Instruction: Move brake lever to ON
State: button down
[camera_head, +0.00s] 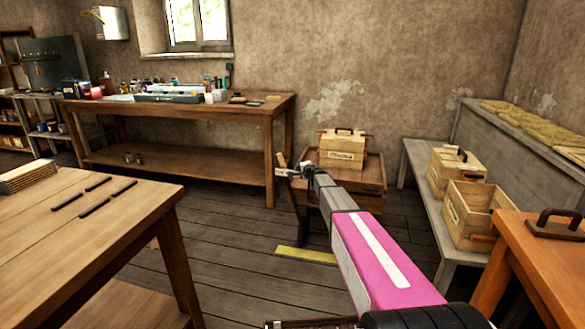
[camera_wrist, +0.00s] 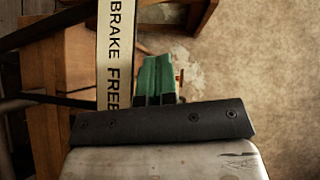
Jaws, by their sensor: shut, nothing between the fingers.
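A pale plate (camera_wrist: 111,55) lettered "BRAKE FREE" shows in the wrist view, just left of my gripper (camera_wrist: 158,62). The green fingers are together, with nothing between them. In the head view, my gripper (camera_head: 283,173) is small and partly dark, at the far end of my pink and grey arm. It is close to a dark upright post (camera_head: 299,215) and a thin brownish upright piece (camera_head: 281,160). Which of these is the brake lever, and whether my gripper touches it, I cannot tell. A small red piece (camera_wrist: 180,76) shows right of the fingers.
A wooden crate (camera_head: 342,150) stands on a low wooden stand behind the post. A yellow strip (camera_head: 305,255) lies on the floor. Workbenches stand at left (camera_head: 120,215) and back (camera_head: 240,111); a grey bench (camera_head: 425,180) with boxes is at right.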

jog(key=v, duration=0.4)
jog(key=shift+s+d+r, duration=0.2)
jog(key=shift+s+d, duration=0.05)
jog(key=shift+s, duration=0.05)
jog(key=s+a+f+n+g, duration=0.1)
jog(key=s+f+n+g, duration=0.2)
jog(key=s, duration=0.7)
jog(key=s+a+f+n+g, duration=0.1)
jog(key=s+f+n+g, duration=0.2)
jog(key=s, duration=0.6)
jog(key=s+a+f+n+g, duration=0.2)
jog(key=s+g, duration=0.1)
jog(key=s, duration=0.7)
jog(key=s+d+f+n+g+h, duration=0.1)
jog(key=s+d+g+h, duration=0.2)
jog(key=s, duration=0.8)
jog(key=s+d+f+n+g+h, duration=0.2)
jog(key=s+d+h, duration=0.2)
jog(key=s, duration=0.8)
jog(key=shift+s+d+g, duration=0.15)
jog(key=shift+d+g, duration=0.25)
jog(key=shift+d, duration=0.5)
